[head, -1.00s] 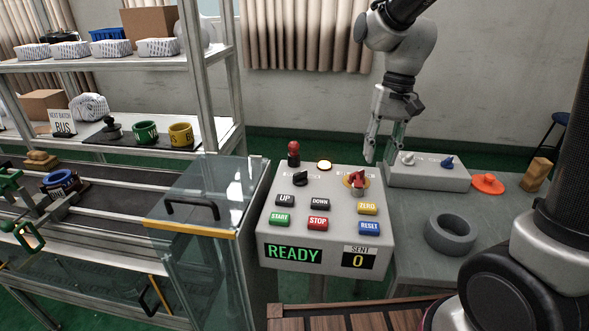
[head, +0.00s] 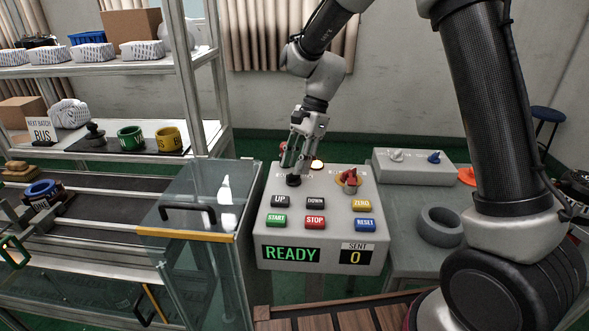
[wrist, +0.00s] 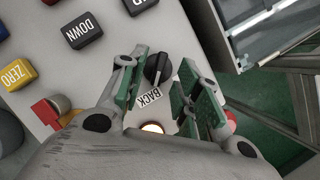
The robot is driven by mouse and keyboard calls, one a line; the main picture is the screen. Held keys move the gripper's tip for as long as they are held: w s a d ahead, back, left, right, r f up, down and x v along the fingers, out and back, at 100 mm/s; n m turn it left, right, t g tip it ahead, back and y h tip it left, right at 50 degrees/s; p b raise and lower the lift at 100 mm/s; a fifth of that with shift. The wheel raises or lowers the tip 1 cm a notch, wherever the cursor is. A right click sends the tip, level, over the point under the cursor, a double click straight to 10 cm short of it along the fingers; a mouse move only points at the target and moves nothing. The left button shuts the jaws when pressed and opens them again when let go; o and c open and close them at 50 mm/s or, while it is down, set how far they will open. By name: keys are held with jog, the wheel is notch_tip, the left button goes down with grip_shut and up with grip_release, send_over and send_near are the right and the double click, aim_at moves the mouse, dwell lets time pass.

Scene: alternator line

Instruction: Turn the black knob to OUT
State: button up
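The black knob (head: 293,181) sits on the upper left of the sloped grey control box. In the wrist view the knob (wrist: 157,68) shows between my two green finger pads, with a white mark on it and a BACK label beside it. My gripper (head: 294,166) is pointed down over the knob, its fingertips close to it. In the wrist view my gripper (wrist: 168,72) is open, with a gap on both sides of the knob. No OUT label is readable.
A red knob (head: 349,179) on a yellow disc is right of the black one. A lit button (head: 316,164) is close behind my fingers. Several push buttons lie below, above a READY display (head: 291,254). A glass guard (head: 194,235) stands left.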

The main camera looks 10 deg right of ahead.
aim_at(293, 178)
jog(key=shift+x, duration=1.15)
grip_shut()
jog(key=shift+n, duration=0.4)
jog(key=n+g+h, duration=0.1)
jog(key=n, duration=0.2)
jog(key=shift+a+n, duration=0.1)
jog(key=shift+n, duration=0.2)
jog(key=n+g+h, duration=0.1)
jog(key=n+h, duration=0.1)
jog(key=n, duration=0.2)
jog(key=shift+a+n, duration=0.1)
jog(key=shift+n, duration=0.2)
jog(key=n+h, duration=0.1)
jog(key=n, duration=0.3)
jog(key=shift+a+n+h, duration=0.1)
jog(key=shift+n+h, duration=0.2)
jog(key=shift+h, duration=0.1)
jog(key=n+h, duration=0.1)
jog(key=n, duration=0.3)
jog(key=shift+t, duration=0.3)
jog(key=shift+n+h, duration=0.3)
